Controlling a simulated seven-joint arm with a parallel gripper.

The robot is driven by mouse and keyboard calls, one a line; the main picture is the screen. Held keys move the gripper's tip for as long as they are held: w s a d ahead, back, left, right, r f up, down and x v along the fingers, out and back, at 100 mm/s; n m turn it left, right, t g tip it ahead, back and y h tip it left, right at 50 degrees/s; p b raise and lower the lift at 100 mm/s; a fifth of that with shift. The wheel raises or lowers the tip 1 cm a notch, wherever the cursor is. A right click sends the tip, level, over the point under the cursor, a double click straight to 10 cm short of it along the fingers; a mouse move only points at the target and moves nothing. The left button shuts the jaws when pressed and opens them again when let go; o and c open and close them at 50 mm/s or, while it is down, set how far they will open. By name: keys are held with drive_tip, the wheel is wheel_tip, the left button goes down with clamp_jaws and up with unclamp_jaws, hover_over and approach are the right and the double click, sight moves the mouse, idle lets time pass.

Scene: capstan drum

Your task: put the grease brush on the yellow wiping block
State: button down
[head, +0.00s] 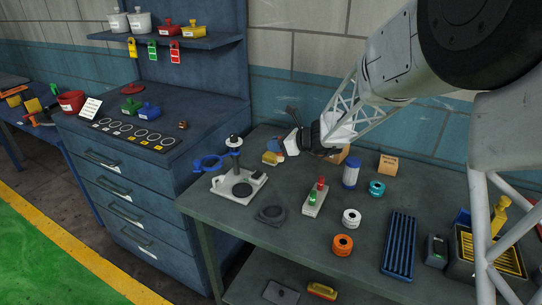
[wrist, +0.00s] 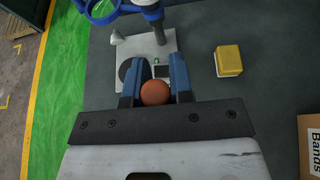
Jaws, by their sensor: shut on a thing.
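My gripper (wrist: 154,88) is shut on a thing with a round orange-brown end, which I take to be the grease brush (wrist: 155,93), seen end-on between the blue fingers. Its lower part is hidden in the wrist view. In the head view my gripper (head: 291,142) is over the back of the bench, and the held thing is small and hard to make out. The yellow wiping block (wrist: 229,59) lies on the bench, right of and apart from the fingers in the wrist view. In the head view the yellow block (head: 270,158) is just below and left of my gripper.
A white stand with a blue ring (head: 208,163) is left of the block. A cardboard box labelled Bands (wrist: 311,145) is near the wrist view's right edge. A blue-and-white bottle (head: 351,172), tape rolls and a red-green button box (head: 316,198) stand on the bench.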

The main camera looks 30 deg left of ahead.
wheel_tip(320, 180, down, 3)
drive_tip(key=shift+f, duration=0.15)
idle(0.3)
hover_over(267, 153)
drive_tip(key=shift+s+d+f, duration=0.1)
drive_tip(key=shift+d+f, duration=0.05)
drive_tip(key=shift+f, duration=0.55)
idle(0.3)
drive_tip(key=shift+f, duration=0.1)
drive_tip(key=shift+f, duration=1.65)
drive_tip(key=shift+f, duration=0.15)
drive_tip(key=c, duration=1)
unclamp_jaws()
